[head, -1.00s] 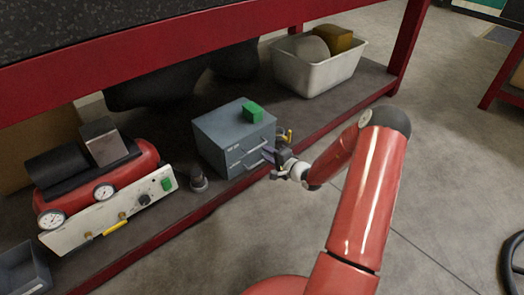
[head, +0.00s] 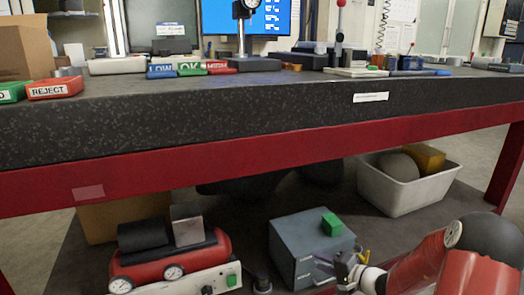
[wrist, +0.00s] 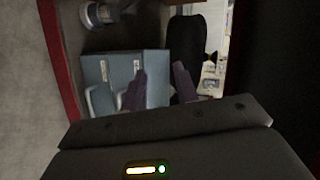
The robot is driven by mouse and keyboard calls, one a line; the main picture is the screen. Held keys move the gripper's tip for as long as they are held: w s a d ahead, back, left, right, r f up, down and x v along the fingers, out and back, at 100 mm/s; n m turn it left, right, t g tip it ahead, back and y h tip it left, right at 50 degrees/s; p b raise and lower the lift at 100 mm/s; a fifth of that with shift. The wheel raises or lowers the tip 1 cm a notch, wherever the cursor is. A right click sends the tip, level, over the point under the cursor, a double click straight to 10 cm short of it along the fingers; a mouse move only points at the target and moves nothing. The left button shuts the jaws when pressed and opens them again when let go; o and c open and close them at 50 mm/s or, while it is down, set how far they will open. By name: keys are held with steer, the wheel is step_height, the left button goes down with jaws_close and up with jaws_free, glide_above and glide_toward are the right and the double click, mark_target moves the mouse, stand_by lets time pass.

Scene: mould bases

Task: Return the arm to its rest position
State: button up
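My gripper (head: 326,266) is low in the head view, in front of a grey-blue drawer cabinet (head: 292,243) on the lower shelf. My red arm (head: 424,264) reaches in from the bottom right. In the wrist view the two purple fingers of my gripper (wrist: 159,78) stand apart with nothing between them. The cabinet (wrist: 152,62) lies beyond them, with its drawer handles at left. I cannot tell how far the fingertips are from the cabinet. A green block (head: 331,224) sits on top of the cabinet.
The red bench frame (head: 250,168) and its dark top run above my arm. On the shelf, a white bin (head: 390,193) stands right of the cabinet and a red compressor (head: 200,256) left.

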steer(key=s+a+r+n+g+h+p, duration=0.1)
steer(key=s+a+r+n+g+p, duration=0.1)
steer(key=s+a+r+n+g, duration=0.8)
steer(key=s+d+r+t+h+p, duration=0.1)
steer(key=s+d+r+t+h, duration=0.1)
steer(key=s+r+h, duration=0.2)
steer(key=s+d+r+m+t+h+p, duration=0.1)
steer(key=s+r+h, duration=0.3)
steer(key=s+r, duration=0.7)
steer(key=shift+s+d+r+t+h+p, duration=0.15)
steer(key=shift+s+d+t+h+p, duration=0.45)
steer(key=shift+s, duration=3.05)
steer(key=shift+d, duration=0.3)
